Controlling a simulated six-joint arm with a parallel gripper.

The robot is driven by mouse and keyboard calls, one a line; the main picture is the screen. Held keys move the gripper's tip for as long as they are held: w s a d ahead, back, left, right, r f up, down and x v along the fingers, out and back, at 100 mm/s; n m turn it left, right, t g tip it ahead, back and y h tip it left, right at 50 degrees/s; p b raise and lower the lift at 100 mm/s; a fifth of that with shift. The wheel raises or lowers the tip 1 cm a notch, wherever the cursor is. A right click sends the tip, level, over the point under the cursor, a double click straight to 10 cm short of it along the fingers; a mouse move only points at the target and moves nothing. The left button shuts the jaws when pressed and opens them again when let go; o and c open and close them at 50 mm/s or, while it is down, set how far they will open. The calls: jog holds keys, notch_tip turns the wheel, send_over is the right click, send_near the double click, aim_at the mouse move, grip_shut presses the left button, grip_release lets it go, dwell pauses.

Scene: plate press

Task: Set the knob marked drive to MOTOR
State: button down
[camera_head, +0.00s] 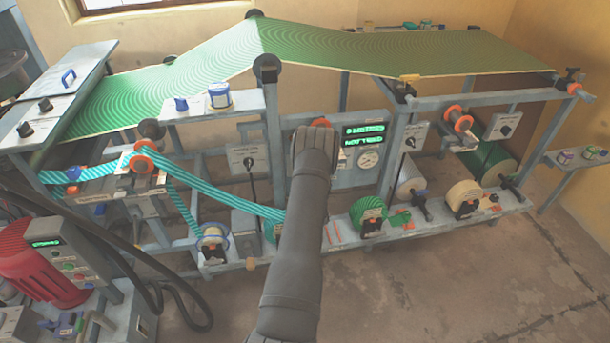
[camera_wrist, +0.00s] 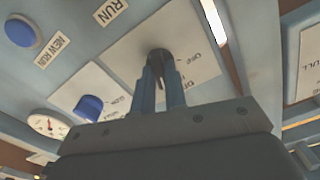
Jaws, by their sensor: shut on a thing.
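In the wrist view, a dark knob (camera_wrist: 157,53) stands on a pale plate (camera_wrist: 125,48) on a blue-grey panel. The two blue-grey fingers of my gripper (camera_wrist: 162,66) are closed around the knob. Printed words lie beside it on the plate; one seems to read OFF, at a slant, and the others are too blurred to read surely. I cannot tell which mark the knob points at. In the head view my own arm covers the gripper and this knob.
In the wrist view, a blue button (camera_wrist: 22,32) marked NEW RUN, another blue control (camera_wrist: 90,107) and a round gauge (camera_wrist: 48,123) are nearby. In the head view, a green display (camera_head: 364,131) is beside my arm. Green sheeting (camera_head: 360,52) spans the frame above; floor (camera_head: 470,280) is clear in front.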

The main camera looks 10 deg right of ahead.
jog(key=shift+r+m, duration=0.1)
jog(key=shift+m, duration=4.1)
jog(key=c, duration=1.5)
grip_release()
jog(key=shift+o, duration=0.2)
jog(key=shift+s, duration=0.1)
jog(key=s, duration=1.7)
